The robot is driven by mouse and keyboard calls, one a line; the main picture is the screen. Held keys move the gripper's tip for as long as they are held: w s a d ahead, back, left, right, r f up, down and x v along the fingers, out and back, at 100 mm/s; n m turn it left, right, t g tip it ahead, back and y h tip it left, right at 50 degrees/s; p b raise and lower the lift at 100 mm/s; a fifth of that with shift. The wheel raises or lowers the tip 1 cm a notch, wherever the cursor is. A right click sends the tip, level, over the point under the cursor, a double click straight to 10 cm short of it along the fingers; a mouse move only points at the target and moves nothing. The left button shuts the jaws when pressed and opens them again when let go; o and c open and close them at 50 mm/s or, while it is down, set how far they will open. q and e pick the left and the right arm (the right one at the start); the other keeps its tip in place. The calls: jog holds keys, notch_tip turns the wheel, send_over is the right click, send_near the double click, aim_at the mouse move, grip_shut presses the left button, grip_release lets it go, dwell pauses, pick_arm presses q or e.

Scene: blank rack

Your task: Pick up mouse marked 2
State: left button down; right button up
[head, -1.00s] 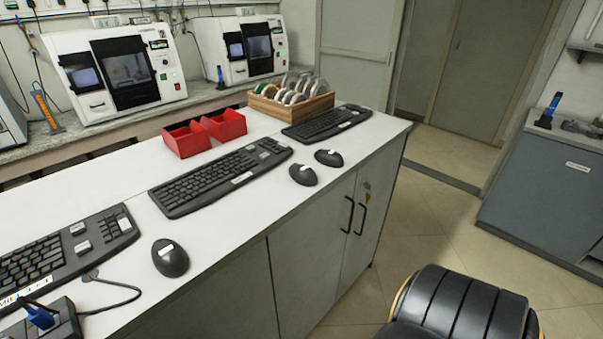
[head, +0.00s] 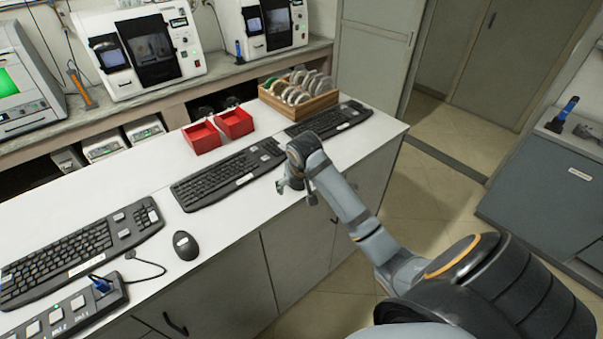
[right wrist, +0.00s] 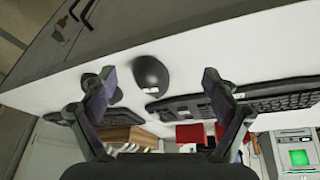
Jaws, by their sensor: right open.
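In the right wrist view a dark mouse (right wrist: 151,72) with a small pale label lies on the white worktop, between and beyond my right gripper's fingertips (right wrist: 159,76). The label's number is too small to read. A second mouse (right wrist: 89,81) is partly hidden behind the left finger. In the head view my right gripper (head: 296,190) is open and empty over the worktop's front edge, and my arm hides both of these mice. Another dark mouse (head: 186,245) with a white label lies farther left. My left gripper is not in view.
Keyboards (head: 228,174) lie behind the mice on the worktop (head: 120,195). Two red bins (head: 202,137) and a wooden rack of discs (head: 305,112) stand at the back. A dark switch box (head: 75,311) with a cable is at front left.

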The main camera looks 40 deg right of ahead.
jog(key=w+d+r+m, duration=0.1)
jog(key=w+d+r, duration=0.2)
jog(key=w+r, duration=0.15)
jog(key=p+x, duration=0.1)
jog(key=x, duration=0.2)
jog(key=shift+s+a+f+p, duration=0.1)
jog(key=shift+s+f+p, duration=0.2)
jog(key=shift+p, duration=0.1)
jog(key=shift+w+f, duration=0.15)
jog(key=shift+f, duration=0.15)
jog(key=p+x, duration=0.2)
jog(key=x, duration=0.2)
jog(key=shift+w+a+f+p, duration=0.1)
jog(key=shift+w+f+p, duration=0.1)
jog(key=shift+p, duration=0.15)
jog(key=shift+w+f, duration=0.15)
jog(key=shift+f, duration=0.2)
jog(key=c, duration=1.3)
